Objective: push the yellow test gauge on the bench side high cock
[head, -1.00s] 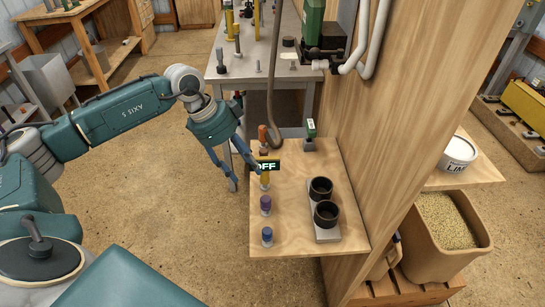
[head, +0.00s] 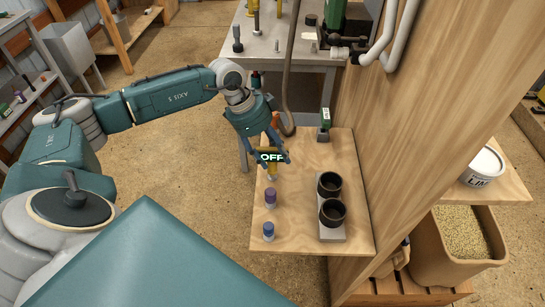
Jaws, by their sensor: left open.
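A small yellow piece (head: 271,172), which may be the test gauge, stands on the wooden shelf at the wall panel. A black plate reading OFF (head: 272,157) shows just above it. My left gripper (head: 268,156) is open and points down, with its fingers around the plate and over the yellow piece. The fingers and plate hide part of the yellow piece. I cannot tell whether they touch. I cannot make out for sure which fitting is the high cock. My right gripper is not in view.
The wooden shelf (head: 300,236) also carries a purple-topped piece (head: 270,195), a blue-topped piece (head: 268,230), two black cups (head: 331,212) and a green labelled piece (head: 324,122). A grey bench (head: 262,47) stands behind. A hose (head: 290,80) hangs near the gripper.

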